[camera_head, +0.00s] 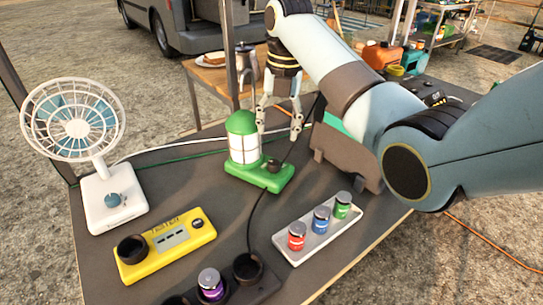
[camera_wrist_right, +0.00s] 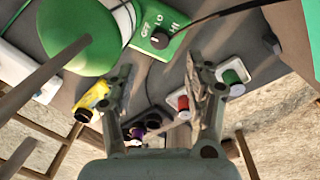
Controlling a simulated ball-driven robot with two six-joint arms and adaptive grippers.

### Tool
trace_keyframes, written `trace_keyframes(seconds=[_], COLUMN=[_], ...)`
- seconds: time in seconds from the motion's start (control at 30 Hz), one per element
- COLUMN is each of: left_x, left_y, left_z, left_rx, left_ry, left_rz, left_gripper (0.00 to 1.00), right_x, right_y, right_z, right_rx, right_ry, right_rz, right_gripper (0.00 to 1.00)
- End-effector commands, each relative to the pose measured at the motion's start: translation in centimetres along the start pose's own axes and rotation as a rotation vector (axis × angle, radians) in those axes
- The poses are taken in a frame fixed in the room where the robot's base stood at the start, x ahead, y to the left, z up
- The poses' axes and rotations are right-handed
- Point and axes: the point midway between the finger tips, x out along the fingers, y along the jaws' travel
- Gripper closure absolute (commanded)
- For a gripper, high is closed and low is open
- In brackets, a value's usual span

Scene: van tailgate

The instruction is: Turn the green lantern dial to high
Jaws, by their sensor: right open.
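The green lantern (camera_head: 243,140) stands upright on the grey table, with a white lit-looking globe and a green base. Its dark round dial (camera_head: 274,166) sits on the base's right end. The dial also shows in the right wrist view (camera_wrist_right: 160,40), beside the marks LO and HI; I cannot tell which mark it points to. My right gripper (camera_head: 280,132) is open and empty, fingers pointing down behind and above the dial, apart from it. In the wrist view its fingertips (camera_wrist_right: 162,66) lie either side of the dial's line. My left gripper is not in view.
A white fan (camera_head: 115,202) stands left. A dark holder (camera_head: 240,285) with a purple jar is at the front edge. A post (camera_head: 229,60) rises behind the lantern.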

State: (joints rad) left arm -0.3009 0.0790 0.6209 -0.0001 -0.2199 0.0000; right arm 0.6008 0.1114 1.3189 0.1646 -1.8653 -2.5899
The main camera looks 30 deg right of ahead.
Motion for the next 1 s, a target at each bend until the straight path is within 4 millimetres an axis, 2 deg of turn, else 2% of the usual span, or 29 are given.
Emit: trace_keyframes(seconds=[0.03,0.17,0.3,0.5,0.63,0.9,1.0], left_x=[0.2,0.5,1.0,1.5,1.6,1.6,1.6], left_y=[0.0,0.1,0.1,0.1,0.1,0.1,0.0], left_z=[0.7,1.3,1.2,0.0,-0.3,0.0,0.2], left_rx=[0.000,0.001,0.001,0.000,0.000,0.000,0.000], left_ry=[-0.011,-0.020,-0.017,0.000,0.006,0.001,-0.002], left_rz=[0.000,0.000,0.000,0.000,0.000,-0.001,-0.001], left_gripper=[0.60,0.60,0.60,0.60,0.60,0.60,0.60], right_x=[0.9,3.6,6.4,9.2,9.9,9.9,9.9], right_y=[-0.1,-0.1,-0.1,-0.1,-0.1,-0.1,-0.1], right_z=[-0.1,-0.2,-0.2,-0.1,-0.1,-0.1,-0.1], right_rx=[0.001,0.003,0.004,0.003,0.003,0.003,0.004], right_ry=[0.004,0.005,0.004,0.001,0.000,-0.001,-0.001], right_rz=[-0.002,-0.003,-0.003,-0.001,-0.001,-0.001,-0.001], right_gripper=[0.47,0.47,0.47,0.47,0.47,0.47,0.60])
